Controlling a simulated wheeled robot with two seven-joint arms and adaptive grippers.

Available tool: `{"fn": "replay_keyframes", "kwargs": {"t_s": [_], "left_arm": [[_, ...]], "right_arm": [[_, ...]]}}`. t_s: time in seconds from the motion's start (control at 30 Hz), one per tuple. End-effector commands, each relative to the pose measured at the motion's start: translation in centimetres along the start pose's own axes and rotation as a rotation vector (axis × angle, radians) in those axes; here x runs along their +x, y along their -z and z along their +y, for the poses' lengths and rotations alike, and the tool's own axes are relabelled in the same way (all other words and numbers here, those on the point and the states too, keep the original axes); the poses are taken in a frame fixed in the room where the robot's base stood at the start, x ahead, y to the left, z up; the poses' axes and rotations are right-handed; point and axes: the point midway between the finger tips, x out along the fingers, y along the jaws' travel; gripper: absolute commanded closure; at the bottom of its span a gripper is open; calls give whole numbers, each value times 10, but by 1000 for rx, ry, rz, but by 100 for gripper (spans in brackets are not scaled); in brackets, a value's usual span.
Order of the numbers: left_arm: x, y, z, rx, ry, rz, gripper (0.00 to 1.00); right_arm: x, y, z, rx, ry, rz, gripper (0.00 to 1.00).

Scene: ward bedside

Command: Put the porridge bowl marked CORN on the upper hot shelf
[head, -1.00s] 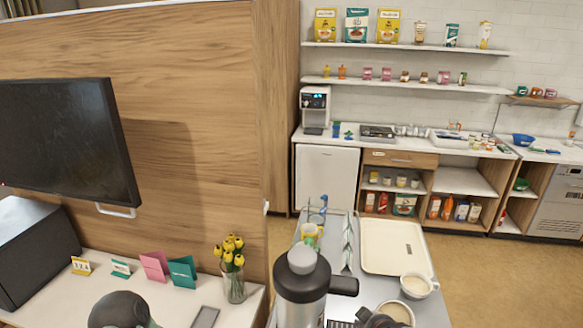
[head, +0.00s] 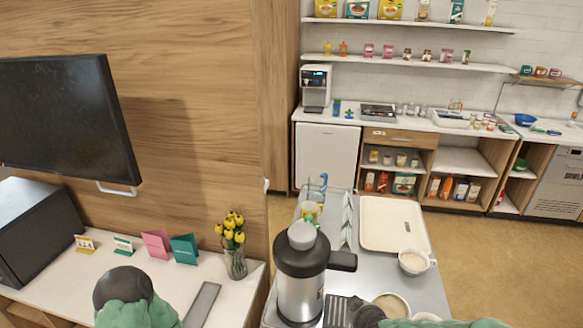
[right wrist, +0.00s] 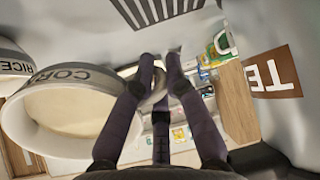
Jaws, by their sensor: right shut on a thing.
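In the right wrist view the porridge bowl marked CORN (right wrist: 72,112), grey outside with pale porridge inside, fills the left side, roughly level. My right gripper (right wrist: 155,82) is shut beside it, on what looks like its handle; the fingers hide most of the grip. A second bowl marked RICE (right wrist: 14,66) shows at the left edge. In the head view a porridge bowl (head: 391,304) is beside my dark right wrist and another bowl (head: 414,262) stands farther back; their labels are unreadable there. My left gripper's fingers are out of view. I cannot identify the upper hot shelf.
A steel flask (head: 301,280) stands left of the bowls. A cream tray (head: 392,224) lies behind them on the grey trolley top (head: 436,297). Yellow tulips (head: 232,240) stand on the bedside top. A brown sign (right wrist: 275,74) is right in the wrist view.

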Motion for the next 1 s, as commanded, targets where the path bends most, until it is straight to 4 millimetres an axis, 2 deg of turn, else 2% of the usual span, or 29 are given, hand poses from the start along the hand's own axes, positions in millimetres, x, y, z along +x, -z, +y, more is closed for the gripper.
{"fn": "replay_keyframes", "kwargs": {"t_s": [0.43, 0.7, 1.0], "left_arm": [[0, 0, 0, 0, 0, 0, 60], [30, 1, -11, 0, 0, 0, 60], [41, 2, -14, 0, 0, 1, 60]], "right_arm": [[2, 0, -6, 1, 16, 12, 100], [25, -22, -8, 3, 15, 14, 100], [33, -29, -9, 3, 15, 15, 100]]}}
